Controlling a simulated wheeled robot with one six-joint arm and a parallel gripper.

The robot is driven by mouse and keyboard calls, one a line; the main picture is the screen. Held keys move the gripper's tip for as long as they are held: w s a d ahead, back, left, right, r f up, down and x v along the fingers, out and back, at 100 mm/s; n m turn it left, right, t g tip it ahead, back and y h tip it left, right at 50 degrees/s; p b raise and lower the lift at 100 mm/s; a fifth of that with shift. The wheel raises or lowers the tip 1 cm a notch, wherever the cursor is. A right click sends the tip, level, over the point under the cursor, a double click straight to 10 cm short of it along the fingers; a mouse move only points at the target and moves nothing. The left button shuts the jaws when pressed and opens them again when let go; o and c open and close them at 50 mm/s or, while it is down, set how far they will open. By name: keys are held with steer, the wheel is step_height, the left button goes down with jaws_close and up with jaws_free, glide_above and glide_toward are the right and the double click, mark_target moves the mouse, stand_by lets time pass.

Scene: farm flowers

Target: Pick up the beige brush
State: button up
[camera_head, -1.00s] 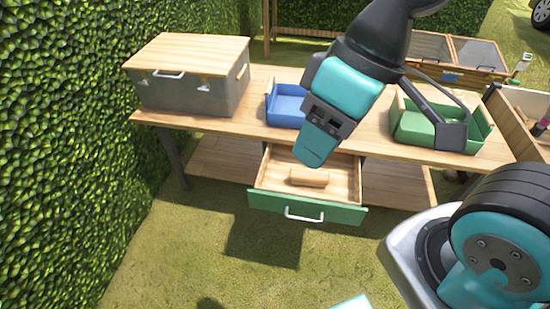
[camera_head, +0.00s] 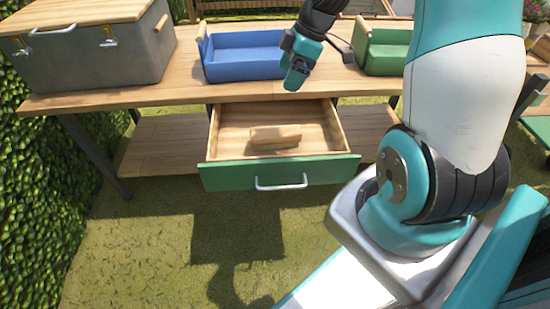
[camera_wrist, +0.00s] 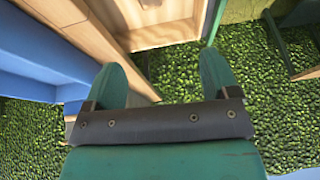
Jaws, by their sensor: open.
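The beige brush (camera_head: 275,137) looks like a small wooden block and lies inside the open drawer (camera_head: 325,163), near its middle. My gripper (camera_head: 292,84) hangs above the back of the drawer, at about the table's front edge and well above the brush. In the wrist view the two fingers (camera_wrist: 163,80) stand apart with nothing between them. I cannot clearly make out the brush in the wrist view.
A blue bin (camera_head: 245,68) stands on the wooden table (camera_head: 185,90), left of my gripper. A green bin (camera_head: 383,62) is to the right and a grey box with a wooden lid (camera_head: 100,55) is at the far left. Grass in front is free.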

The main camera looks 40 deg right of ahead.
steer(key=b, duration=0.2)
glide_toward(277, 131)
steer(key=shift+n, duration=0.3)
steer(key=b+x, duration=0.2)
steer(key=x, duration=0.1)
steer(key=b+x, duration=0.1)
steer(key=x, duration=0.1)
steer(key=shift+w+d+f, duration=0.1)
steer(key=shift+d+f, duration=0.1)
steer(key=shift+d, duration=0.2)
steer(key=b+x, duration=0.1)
steer(key=x, duration=0.3)
steer(key=b+x, duration=0.1)
steer(key=x, duration=0.1)
steer(key=shift+a+f+b, duration=0.15)
steer(key=shift+a+b, duration=0.15)
steer(key=shift+a, duration=0.05)
steer(key=c, duration=1.1)
steer(key=shift+o, duration=0.2)
steer(key=shift+r, duration=0.2)
step_height(277, 131, up, 20)
steer(key=p, duration=0.6)
steer(key=shift+p, duration=0.35)
steer(key=shift+f, duration=0.1)
